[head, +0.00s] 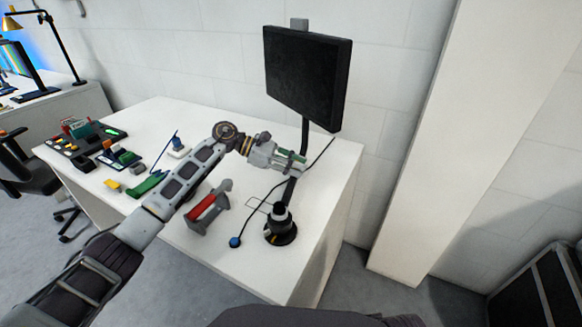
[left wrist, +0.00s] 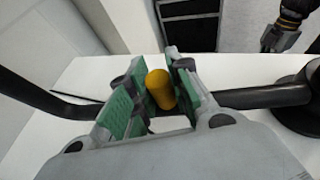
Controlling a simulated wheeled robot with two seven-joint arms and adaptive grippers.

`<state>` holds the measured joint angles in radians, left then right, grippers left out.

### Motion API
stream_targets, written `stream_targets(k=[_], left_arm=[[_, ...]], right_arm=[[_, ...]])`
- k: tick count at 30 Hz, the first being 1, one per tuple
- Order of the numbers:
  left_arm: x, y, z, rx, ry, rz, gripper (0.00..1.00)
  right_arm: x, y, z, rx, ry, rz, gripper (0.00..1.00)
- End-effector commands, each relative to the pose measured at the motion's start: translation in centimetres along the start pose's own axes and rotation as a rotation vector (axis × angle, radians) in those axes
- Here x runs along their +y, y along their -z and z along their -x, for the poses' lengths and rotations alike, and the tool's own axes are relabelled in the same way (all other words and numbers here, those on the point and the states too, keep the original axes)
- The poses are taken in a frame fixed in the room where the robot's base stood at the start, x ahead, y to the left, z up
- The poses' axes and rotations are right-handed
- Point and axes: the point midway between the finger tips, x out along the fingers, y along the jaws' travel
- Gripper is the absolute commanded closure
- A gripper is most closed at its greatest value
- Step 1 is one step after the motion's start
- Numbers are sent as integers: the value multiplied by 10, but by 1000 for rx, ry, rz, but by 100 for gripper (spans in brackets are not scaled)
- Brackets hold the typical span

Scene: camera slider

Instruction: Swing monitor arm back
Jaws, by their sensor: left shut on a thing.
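The black monitor (head: 306,80) is held on a dark monitor arm (head: 305,135) that rises from a round black base (head: 281,236) near the desk's right front. My left gripper (head: 292,160) is at the arm's bend, below the monitor. In the left wrist view its green-padded jaws (left wrist: 158,95) are shut on a yellow knob (left wrist: 160,88) that stands up between them. The dark arm link (left wrist: 265,97) runs from the base on the right toward the jaws. My right gripper (left wrist: 279,38) shows small at the top right of the wrist view, apart from the monitor arm.
The white desk (head: 330,215) holds a red-and-grey tool (head: 208,208), a green object (head: 146,185), a black tray of small parts (head: 85,140) and a cable with a blue end (head: 235,242). A wall stands behind and a white pillar (head: 440,150) to the right.

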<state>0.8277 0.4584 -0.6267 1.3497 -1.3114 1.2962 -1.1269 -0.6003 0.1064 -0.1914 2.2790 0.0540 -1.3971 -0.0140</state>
Motion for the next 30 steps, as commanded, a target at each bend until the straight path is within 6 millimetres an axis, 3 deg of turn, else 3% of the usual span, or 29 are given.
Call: stream_targets(k=[19,20,24,30], left_arm=[[-1,-4,-6,-4,-1,-1,100],[-1,-4,-6,-4,-1,-1,76],[-1,-4,-6,-3,-1,-1,58],[-1,-3,-5,-1,-1,0,58]], right_arm=[[-1,0,3,5,2,2,100],[-1,0,3,6,2,2,100],[-1,3,4,10,1,3,100],[0,5,4,13,0,3,100]])
